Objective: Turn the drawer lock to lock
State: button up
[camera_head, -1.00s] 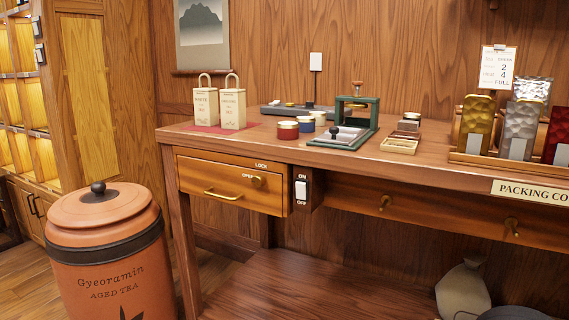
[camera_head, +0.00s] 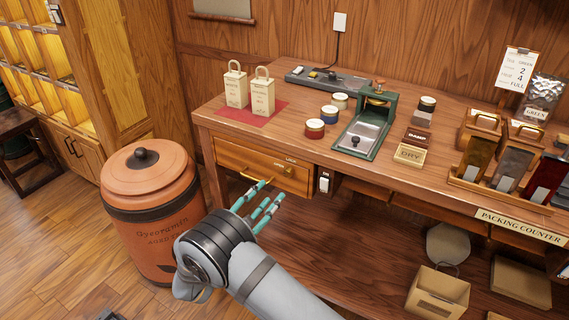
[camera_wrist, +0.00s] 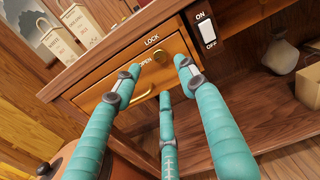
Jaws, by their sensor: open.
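The wooden drawer (camera_head: 250,165) is shut under the left part of the counter and has a brass pull handle (camera_wrist: 113,100). The brass lock knob (camera_head: 288,171) is on the drawer front's right side; it also shows in the wrist view (camera_wrist: 161,56). The labels LOCK, above it, and OPEN, to its left, mark its positions; I cannot tell its exact pointing. My gripper (camera_head: 264,200) has teal fingers, is open and empty, and is in front of the drawer, below the knob. In the wrist view the fingers spread around the knob's direction, apart from it.
An ON/OFF switch (camera_head: 324,184) is just right of the drawer. A large terracotta tea jar (camera_head: 150,210) stands left of the counter. Paper bags (camera_head: 262,96), tins (camera_head: 315,128) and a green press (camera_head: 366,130) stand on the countertop. A box (camera_head: 437,294) is on the low shelf.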

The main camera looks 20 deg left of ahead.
aim_at(286, 174)
jog(key=w, duration=0.3)
jog(key=w+d, duration=0.1)
jog(key=w, duration=0.6)
jog(key=shift+d, duration=0.4)
jog(key=shift+c, duration=1.4)
jog(key=c, duration=0.7)
grip_shut()
